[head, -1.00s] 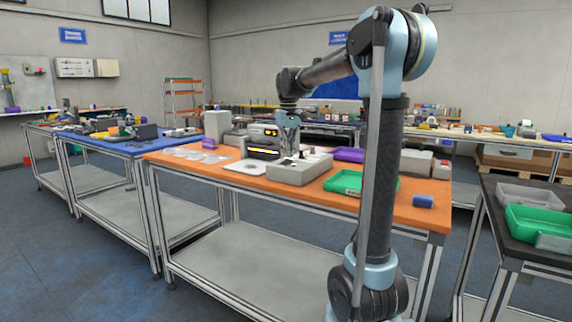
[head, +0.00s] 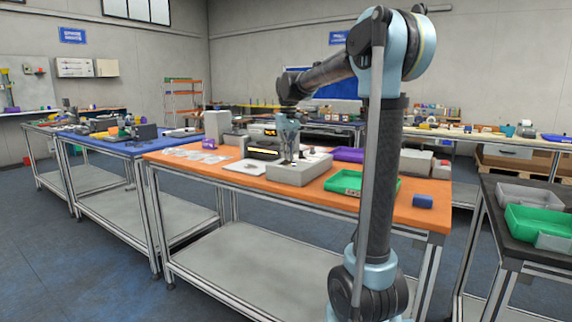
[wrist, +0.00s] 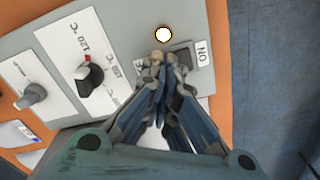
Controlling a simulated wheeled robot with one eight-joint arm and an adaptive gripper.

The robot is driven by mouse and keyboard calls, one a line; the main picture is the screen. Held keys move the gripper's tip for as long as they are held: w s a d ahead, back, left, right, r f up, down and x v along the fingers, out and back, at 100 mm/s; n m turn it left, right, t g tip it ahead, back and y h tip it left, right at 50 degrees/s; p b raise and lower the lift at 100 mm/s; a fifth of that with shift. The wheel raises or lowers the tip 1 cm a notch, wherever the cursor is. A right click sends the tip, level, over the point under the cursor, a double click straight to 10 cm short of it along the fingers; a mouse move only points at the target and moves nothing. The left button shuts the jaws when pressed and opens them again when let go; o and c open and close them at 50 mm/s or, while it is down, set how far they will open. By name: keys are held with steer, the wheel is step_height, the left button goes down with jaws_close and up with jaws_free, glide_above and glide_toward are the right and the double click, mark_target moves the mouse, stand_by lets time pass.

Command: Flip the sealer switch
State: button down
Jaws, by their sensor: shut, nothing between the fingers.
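In the wrist view, a grey control panel (wrist: 125,20) carries a switch (wrist: 184,55) beside an "ON" label (wrist: 203,53). A round lamp (wrist: 164,34) beside the switch glows white with an orange rim. My gripper (wrist: 165,62) is shut and empty, its fingertips at the switch and covering part of it. I cannot tell whether they touch it. In the head view, my gripper (head: 289,157) points down over the grey control box (head: 299,173) on the orange bench. The dark sealer machine (head: 263,140) behind it shows an amber display.
On the orange bench (head: 409,214), a green tray (head: 345,184) and a purple item (head: 348,154) lie right of the box. Flat clear pouches (head: 209,158) lie to the left.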

steer(key=shift+f, duration=0.3)
steer(key=shift+r, duration=3.5)
steer(key=shift+s, duration=0.1)
